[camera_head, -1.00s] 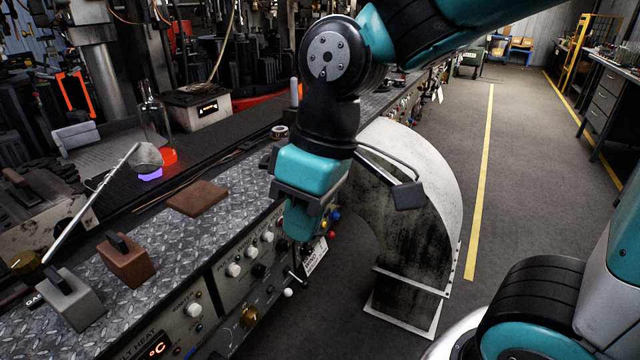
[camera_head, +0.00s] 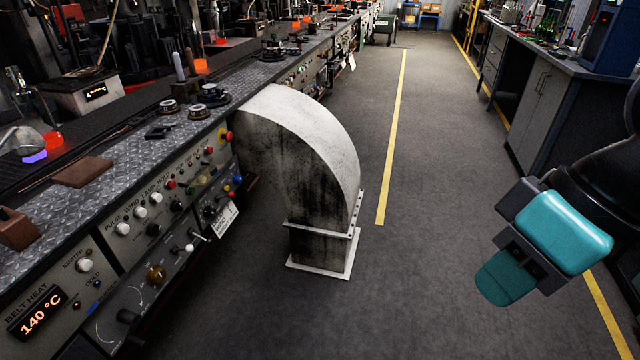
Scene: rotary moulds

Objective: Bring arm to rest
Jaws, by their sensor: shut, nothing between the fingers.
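My gripper (camera_head: 508,272) is at the lower right of the head view, teal and dark grey. It hangs over the open floor, well to the right of the bench and the duct. It is shut, and nothing shows in it. My arm's black wrist link enters from the right edge, and the rest of the arm is out of view.
The machine bench (camera_head: 128,140) with its control panel (camera_head: 165,215) runs along the left. A curved grey duct (camera_head: 315,160) stands beside it on the floor. A workbench (camera_head: 540,95) stands at the upper right. The floor aisle (camera_head: 430,150) between is clear.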

